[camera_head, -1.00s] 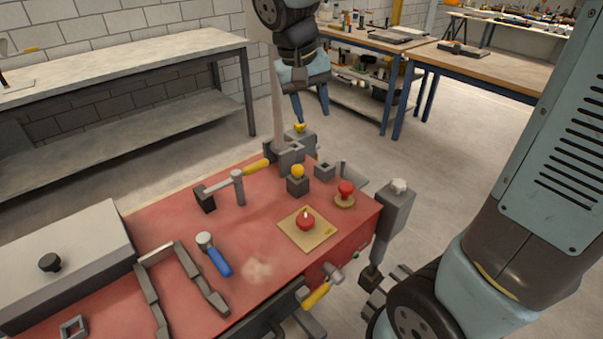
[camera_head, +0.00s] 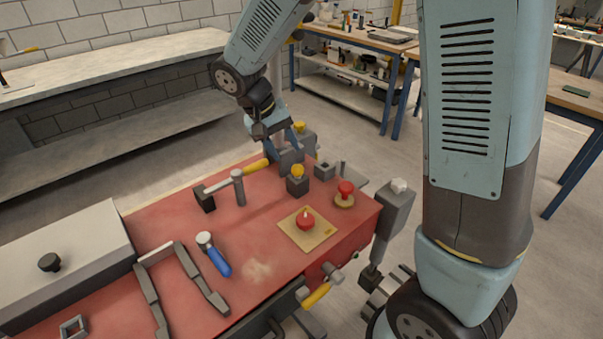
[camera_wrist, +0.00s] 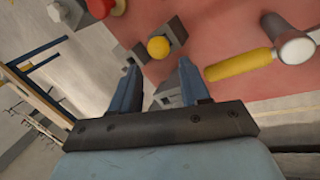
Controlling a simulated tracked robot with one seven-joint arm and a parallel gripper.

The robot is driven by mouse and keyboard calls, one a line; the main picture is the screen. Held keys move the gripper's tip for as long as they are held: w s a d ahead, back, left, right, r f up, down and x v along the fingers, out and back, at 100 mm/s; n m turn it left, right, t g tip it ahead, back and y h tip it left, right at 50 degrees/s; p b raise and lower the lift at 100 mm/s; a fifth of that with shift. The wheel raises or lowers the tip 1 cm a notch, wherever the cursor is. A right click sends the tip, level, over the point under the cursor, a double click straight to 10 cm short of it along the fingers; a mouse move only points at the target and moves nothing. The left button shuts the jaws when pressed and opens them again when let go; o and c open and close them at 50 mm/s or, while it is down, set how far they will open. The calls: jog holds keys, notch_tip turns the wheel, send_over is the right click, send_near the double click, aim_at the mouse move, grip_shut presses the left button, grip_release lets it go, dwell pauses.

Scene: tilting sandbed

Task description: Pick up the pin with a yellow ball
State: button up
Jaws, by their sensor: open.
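The pin with a yellow ball (camera_head: 297,170) stands upright in a dark grey block (camera_head: 297,187) on the red table top. In the wrist view the yellow ball (camera_wrist: 158,47) shows beyond the fingertips, roughly between their lines. My gripper (camera_head: 285,143) is above the far edge of the table, behind and above the pin in the head view. In the wrist view my gripper (camera_wrist: 160,72) has its two fingers apart with nothing between them. The pin's shaft under the ball is hidden in the wrist view.
A hammer with a yellow handle (camera_head: 232,182) lies left of the pin. A red button (camera_head: 345,189) and a small grey block (camera_head: 325,171) are to its right. A board with a red knob (camera_head: 306,225) lies in front.

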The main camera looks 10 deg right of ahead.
aim_at(295, 166)
jog(key=shift+x, duration=3.35)
jog(key=shift+c, duration=0.4)
grip_shut()
